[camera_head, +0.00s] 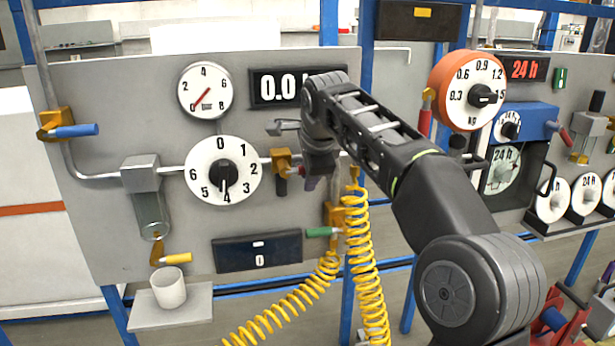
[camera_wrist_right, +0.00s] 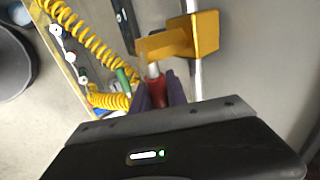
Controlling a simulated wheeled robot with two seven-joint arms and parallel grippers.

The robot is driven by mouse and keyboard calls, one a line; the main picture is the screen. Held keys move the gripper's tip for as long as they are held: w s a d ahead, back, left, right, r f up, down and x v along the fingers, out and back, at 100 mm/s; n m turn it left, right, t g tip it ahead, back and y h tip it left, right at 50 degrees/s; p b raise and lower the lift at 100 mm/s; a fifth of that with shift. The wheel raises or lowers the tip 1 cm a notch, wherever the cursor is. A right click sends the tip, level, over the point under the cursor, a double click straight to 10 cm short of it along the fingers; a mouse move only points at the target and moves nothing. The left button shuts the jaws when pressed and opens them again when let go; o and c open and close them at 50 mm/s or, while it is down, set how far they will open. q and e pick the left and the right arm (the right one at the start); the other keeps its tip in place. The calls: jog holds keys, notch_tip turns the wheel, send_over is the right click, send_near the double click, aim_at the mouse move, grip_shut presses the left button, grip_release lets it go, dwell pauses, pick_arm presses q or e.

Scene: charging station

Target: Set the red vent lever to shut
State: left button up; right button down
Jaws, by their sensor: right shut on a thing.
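The red vent lever (camera_wrist_right: 157,92) shows in the right wrist view between the two dark purple fingers of my right gripper (camera_wrist_right: 160,95). It runs from a gold valve body (camera_wrist_right: 182,38) toward the gripper. In the head view the gold valve body (camera_head: 281,158) sits on the grey panel, right of the numbered dial. Only a small red bit of the lever (camera_head: 299,171) shows there; the rest is hidden by my right gripper (camera_head: 312,181), which is shut on it. My left gripper is not in view.
A green-handled valve (camera_head: 322,232) and yellow coiled hoses (camera_head: 362,270) hang just below. Another red handle (camera_head: 425,122) hangs by the orange dial (camera_head: 467,90). A white cup (camera_head: 168,287) stands on a shelf (camera_head: 172,317) at lower left.

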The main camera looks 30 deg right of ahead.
jog(key=c, duration=1.3)
grip_release()
